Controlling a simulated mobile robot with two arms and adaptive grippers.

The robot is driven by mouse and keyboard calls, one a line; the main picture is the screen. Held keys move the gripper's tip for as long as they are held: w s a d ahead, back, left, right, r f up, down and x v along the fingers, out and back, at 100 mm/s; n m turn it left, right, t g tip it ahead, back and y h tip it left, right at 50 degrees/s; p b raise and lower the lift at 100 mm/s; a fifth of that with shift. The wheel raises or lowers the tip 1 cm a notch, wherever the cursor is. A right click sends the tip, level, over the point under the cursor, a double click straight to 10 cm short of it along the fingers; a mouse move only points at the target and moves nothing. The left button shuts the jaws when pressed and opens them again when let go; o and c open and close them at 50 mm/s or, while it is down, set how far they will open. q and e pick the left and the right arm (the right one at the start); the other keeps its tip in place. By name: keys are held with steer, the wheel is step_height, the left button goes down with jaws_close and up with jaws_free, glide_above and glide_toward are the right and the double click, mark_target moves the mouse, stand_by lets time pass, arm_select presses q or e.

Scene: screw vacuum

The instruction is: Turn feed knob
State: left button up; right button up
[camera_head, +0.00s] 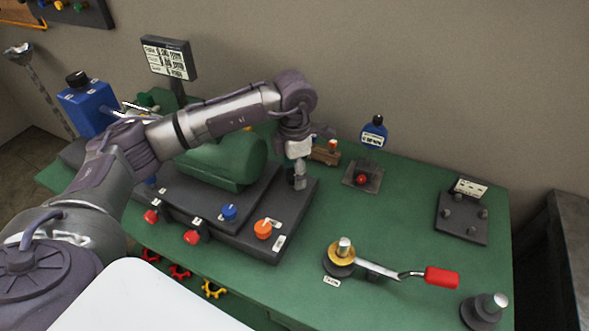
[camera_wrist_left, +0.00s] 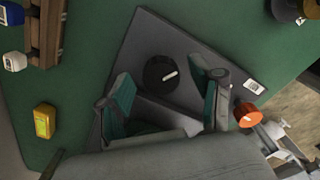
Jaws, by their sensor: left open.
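A round black knob (camera_wrist_left: 160,73) with a white pointer mark sits on the dark plate (camera_wrist_left: 190,35) of the machine. My left gripper (camera_wrist_left: 165,95) is open, with its two fingers spread on either side of that knob; I cannot tell whether they touch it. In the head view my left gripper (camera_head: 299,182) points down at the plate's back right corner and hides the black knob. An orange knob (camera_head: 263,229) stands nearer the front of the plate and also shows right of the fingers in the wrist view (camera_wrist_left: 246,114). Labels are too small to read. My right gripper is out of view.
A green motor housing (camera_head: 225,165) lies left of my gripper. A blue knob (camera_head: 229,212) and red knobs (camera_head: 192,237) line the front. A red-handled lever (camera_head: 440,278) and a small stand with a red button (camera_head: 361,179) are to the right on the green table (camera_head: 400,220).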

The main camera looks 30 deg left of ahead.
mark_target(294, 174)
arm_select(q)
step_height(294, 174, up, 12)
stand_by(0.5)
steer(key=shift+s+f, duration=0.1)
stand_by(0.4)
